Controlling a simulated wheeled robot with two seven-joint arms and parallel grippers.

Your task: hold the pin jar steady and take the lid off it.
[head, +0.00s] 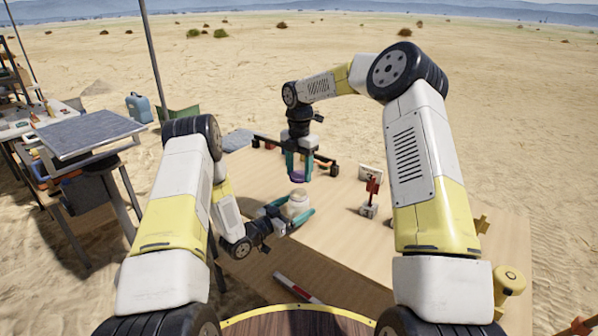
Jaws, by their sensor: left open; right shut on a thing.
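The pin jar (298,203) is a small pale, rounded jar standing upright on the wooden table. My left gripper (292,211) is low at the table with its teal fingers open on either side of the jar; I cannot tell whether they touch it. My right gripper (299,172) points straight down above the jar and is shut on the purple lid (297,177). The lid looks to be above the jar, with a small gap between them. The jar's lower part is partly hidden by the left fingers.
The wooden table (370,240) has clear room right of the jar. A small red and white stand (370,200) and a white card (371,173) are on the right. A dark rack (265,142) lies at the back edge. A red and white bar (297,288) lies near the front.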

